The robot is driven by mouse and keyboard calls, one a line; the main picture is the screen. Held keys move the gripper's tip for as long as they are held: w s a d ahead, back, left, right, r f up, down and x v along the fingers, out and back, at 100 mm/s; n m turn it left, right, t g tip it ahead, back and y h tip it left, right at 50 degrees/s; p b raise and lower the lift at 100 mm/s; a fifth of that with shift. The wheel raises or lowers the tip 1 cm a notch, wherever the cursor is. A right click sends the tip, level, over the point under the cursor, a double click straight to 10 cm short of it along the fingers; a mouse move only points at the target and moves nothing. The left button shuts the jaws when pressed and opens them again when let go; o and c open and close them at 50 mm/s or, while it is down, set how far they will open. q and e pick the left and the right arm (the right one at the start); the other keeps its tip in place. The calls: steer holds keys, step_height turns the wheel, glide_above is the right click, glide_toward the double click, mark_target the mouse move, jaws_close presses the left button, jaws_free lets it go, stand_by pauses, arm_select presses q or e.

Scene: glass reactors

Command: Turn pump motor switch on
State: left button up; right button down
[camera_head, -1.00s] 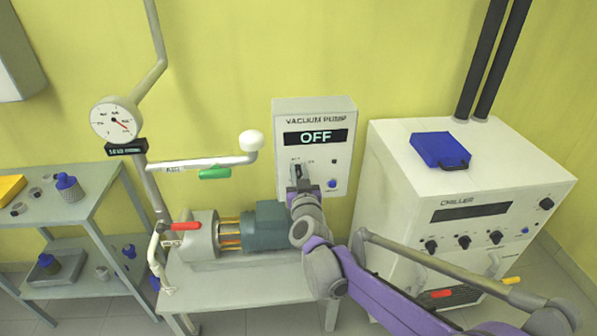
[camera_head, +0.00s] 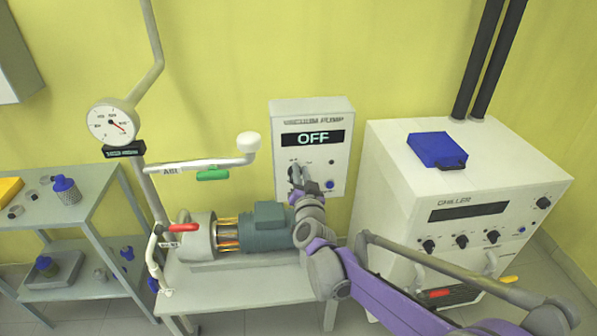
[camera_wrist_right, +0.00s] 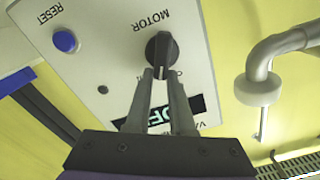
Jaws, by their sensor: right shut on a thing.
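The vacuum pump control box (camera_head: 337,115) hangs on the yellow wall, and its display (camera_head: 313,138) reads OFF. In the right wrist view the black rotary motor switch (camera_wrist_right: 160,58) sits on the white panel beside the word MOTOR. My right gripper (camera_wrist_right: 161,68) has its two fingers shut on the switch knob. In the head view the right gripper (camera_head: 297,176) reaches the lower left of the box and largely hides the switch. The blue reset button (camera_wrist_right: 66,41) is beside it, apart from the fingers. My left gripper is not in view.
Below the box, the green pump motor (camera_head: 268,228) stands on a grey table. A white chiller (camera_head: 400,200) is to the right with a blue case (camera_head: 437,149) on top. A pipe with a green-handled valve (camera_head: 213,173) juts out left of the box.

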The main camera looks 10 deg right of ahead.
steer(key=shift+s+d+f+m+p, duration=0.15)
steer(key=shift+f+m, duration=0.1)
steer(key=shift+m, duration=0.8)
steer(key=shift+w+d+f+m+p, duration=0.1)
steer(key=shift+f+m, duration=0.1)
steer(key=shift+m, duration=0.8)
steer(key=shift+s+d+f+m+p, duration=0.15)
steer(key=shift+f+m, duration=0.1)
steer(key=shift+m, duration=0.8)
steer(key=shift+w, duration=0.1)
steer(key=c, duration=0.8)
jaws_free()
steer(key=s, duration=0.7)
steer(key=s+a, duration=0.1)
steer(key=s, duration=0.2)
steer(key=shift+s+b, duration=0.35)
steer(key=shift+s, duration=0.05)
